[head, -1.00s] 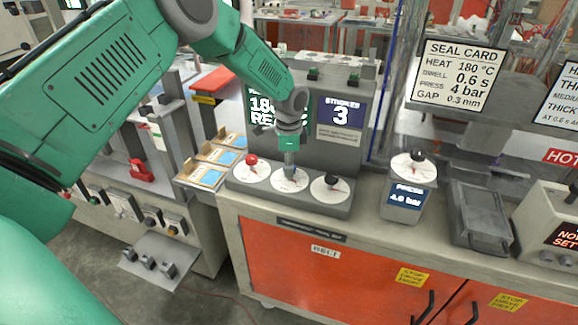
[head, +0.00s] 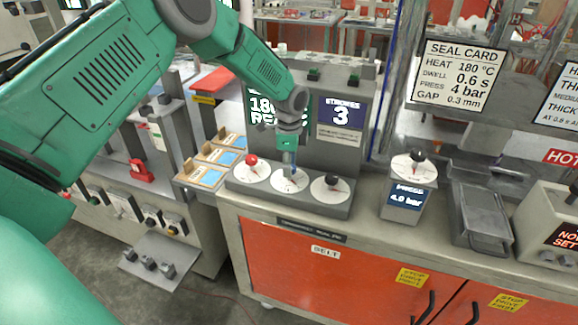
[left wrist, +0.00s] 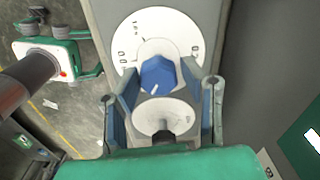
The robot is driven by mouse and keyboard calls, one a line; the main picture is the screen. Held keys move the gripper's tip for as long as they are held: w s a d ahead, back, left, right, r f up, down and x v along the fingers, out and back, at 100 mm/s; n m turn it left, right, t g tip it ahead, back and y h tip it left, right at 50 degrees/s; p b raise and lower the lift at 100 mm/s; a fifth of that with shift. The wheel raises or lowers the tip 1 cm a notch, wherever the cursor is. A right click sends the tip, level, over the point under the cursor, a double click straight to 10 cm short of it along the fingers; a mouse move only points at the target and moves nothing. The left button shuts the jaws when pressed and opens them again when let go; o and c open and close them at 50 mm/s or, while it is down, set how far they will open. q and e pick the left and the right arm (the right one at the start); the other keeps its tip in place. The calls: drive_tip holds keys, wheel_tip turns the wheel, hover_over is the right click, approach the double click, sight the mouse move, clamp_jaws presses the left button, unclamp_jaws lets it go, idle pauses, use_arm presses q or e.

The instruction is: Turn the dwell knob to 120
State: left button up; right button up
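A grey control block bears three white dials in a row. The left dial has a red knob (head: 251,160). The middle dial (head: 283,184) has a blue knob, which shows in the left wrist view (left wrist: 158,76) with a short white pointer line. The right dial has a black knob (head: 332,180). My left gripper (head: 289,165) points down at the middle dial. Its two fingers (left wrist: 160,83) flank the blue knob closely on both sides and appear closed on it. The dial's printed numbers are too small or partly hidden to read. My right gripper is not in view.
Behind the dials, a panel has a green screen (head: 262,106), partly hidden by my arm, and a screen reading 3 (head: 341,113). A pressure box (head: 405,197) showing 4.0 bar stands to the right. The seal card (head: 456,75) reads dwell 0.6 s.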

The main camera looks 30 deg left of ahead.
use_arm(q)
drive_tip(key=shift+o, duration=0.8)
drive_tip(key=shift+w+f, duration=0.1)
drive_tip(key=shift+w, duration=0.05)
drive_tip(key=shift+r, duration=0.3)
wheel_tip(320, 180, up, 11)
drive_tip(key=shift+r, duration=0.1)
